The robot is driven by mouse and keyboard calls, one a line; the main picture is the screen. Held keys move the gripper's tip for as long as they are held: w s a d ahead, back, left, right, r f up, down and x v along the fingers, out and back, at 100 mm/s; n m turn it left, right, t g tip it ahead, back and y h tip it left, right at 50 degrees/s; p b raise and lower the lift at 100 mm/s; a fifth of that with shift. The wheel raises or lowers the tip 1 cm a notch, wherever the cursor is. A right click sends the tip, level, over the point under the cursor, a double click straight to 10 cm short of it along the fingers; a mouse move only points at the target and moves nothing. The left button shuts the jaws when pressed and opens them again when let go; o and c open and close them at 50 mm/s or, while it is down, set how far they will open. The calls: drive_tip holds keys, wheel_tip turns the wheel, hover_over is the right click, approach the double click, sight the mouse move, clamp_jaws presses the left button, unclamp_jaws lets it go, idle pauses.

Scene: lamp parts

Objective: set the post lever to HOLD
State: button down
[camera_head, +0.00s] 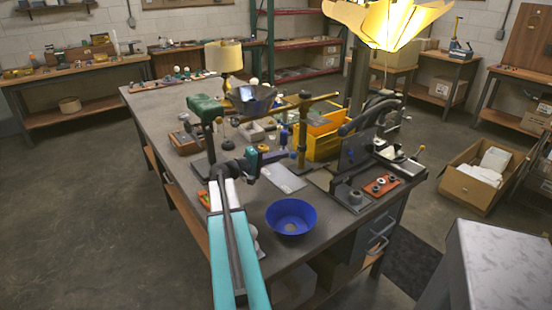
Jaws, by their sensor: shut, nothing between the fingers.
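A brass-coloured upright post (302,135) stands on the workbench near the middle of the view. A long brass bar (325,100) crosses its top, with a dark knob where they meet. I cannot clearly make out which part is the lever, its setting or any HOLD mark. My gripper (291,155) is shut and empty, pointing right, with its tips close to the post's left side. I cannot tell whether they touch it.
A blue bowl (290,217) sits near the bench's front edge. A yellow bin (321,138) stands behind the post. A dark upright panel (355,152) and a red block (381,186) are at right. The lit lampshade (388,24) hangs above.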

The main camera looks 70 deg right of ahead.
drive_tip(key=shift+d, duration=0.1)
idle(0.3)
drive_tip(key=w+b+v, duration=0.1)
drive_tip(key=b+v, duration=0.2)
drive_tip(key=v, duration=0.8)
drive_tip(key=shift+w+d+r, duration=0.15)
drive_tip(key=shift+w+r, duration=0.1)
drive_tip(key=shift+r, duration=0.05)
drive_tip(key=shift+w, duration=0.1)
idle(0.3)
